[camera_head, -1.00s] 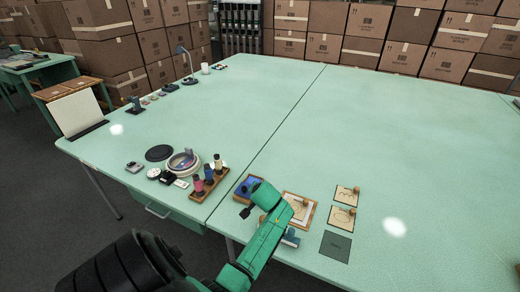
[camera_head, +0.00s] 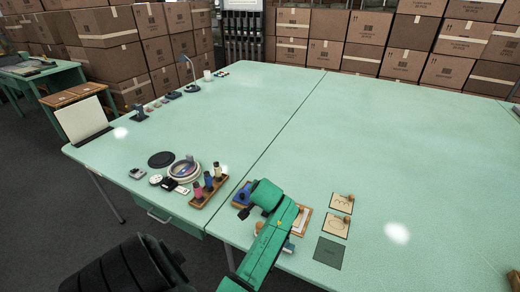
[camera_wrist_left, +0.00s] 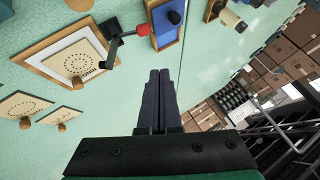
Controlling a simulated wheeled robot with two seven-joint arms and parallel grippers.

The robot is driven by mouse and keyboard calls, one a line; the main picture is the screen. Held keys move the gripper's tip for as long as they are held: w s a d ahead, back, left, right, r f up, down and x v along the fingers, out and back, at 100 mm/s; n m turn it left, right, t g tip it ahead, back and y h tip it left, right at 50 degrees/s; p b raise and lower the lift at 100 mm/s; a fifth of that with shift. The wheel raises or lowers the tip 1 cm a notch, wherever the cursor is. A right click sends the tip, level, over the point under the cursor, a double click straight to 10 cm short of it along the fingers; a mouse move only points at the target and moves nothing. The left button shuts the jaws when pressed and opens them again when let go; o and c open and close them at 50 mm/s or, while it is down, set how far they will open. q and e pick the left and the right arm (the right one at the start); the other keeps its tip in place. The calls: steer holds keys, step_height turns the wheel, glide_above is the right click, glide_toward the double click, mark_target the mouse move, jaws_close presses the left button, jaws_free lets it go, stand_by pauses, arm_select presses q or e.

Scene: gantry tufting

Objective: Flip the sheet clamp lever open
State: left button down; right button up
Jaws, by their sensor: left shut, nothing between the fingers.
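A blue pad in a wooden tray (camera_wrist_left: 170,20) lies just right of the lever. My left gripper (camera_wrist_left: 158,74) is shut and empty, its fingers pointing toward the gap below the blue pad, apart from the lever. In the head view my green left arm covers the gripper and much of the framed tray (camera_head: 301,222). My right gripper is out of view.
Spools in a wooden rack (camera_head: 208,190) stand left of my arm, beside a round ringed dish (camera_head: 184,171). Two tan cards with knobs (camera_head: 340,203) and a dark green square (camera_head: 328,252) lie to the right. The table (camera_head: 400,150) is largely clear beyond.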

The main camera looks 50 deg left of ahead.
arm_select(q)
steer(key=s+r, duration=0.1)
steer(key=s+d+r, duration=0.1)
steer(key=r, duration=0.1)
steer(key=shift+d, duration=0.1)
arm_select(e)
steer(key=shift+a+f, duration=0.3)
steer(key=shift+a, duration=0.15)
arm_select(q)
steer(key=shift+f, duration=0.1)
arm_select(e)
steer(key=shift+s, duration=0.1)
